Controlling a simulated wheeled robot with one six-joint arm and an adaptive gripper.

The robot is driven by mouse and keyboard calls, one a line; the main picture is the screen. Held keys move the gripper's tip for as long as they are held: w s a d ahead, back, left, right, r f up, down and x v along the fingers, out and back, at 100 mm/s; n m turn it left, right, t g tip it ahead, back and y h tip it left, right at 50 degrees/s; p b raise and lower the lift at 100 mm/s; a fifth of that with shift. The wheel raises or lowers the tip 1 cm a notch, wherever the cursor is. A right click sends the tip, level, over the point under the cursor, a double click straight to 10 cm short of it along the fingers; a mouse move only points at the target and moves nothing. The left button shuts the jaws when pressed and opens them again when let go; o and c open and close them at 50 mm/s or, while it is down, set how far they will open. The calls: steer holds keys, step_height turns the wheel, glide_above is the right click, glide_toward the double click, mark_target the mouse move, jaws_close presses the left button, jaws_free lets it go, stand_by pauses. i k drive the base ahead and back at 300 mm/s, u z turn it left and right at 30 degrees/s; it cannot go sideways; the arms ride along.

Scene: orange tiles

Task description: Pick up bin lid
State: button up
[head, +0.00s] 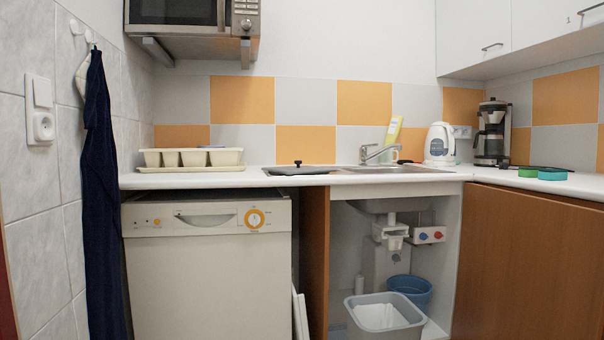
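A grey bin (384,318) stands open in the cupboard under the sink, with something white inside it; its lower part is cut off by the picture's edge. A dark flat lid with a black knob (298,169) lies on the counter left of the sink. Pale flat panels (299,313) lean upright beside the dishwasher, partly cut off at the bottom. I cannot tell which of these, if either, is the bin lid. My gripper is not in view.
A blue bucket (410,290) stands behind the bin, below the drain pipes. The dishwasher (208,275) fills the left and a brown cupboard door (530,265) the right. The counter (440,176) holds a kettle (439,145), coffee maker (491,133) and cream containers (191,157). A dark cloth (99,200) hangs left.

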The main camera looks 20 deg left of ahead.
mark_target(298, 167)
steer(key=u, duration=0.65)
steer(key=i, duration=1.45)
steer(key=u, duration=1.25)
steer(key=i, duration=0.5)
steer(key=u, duration=0.1)
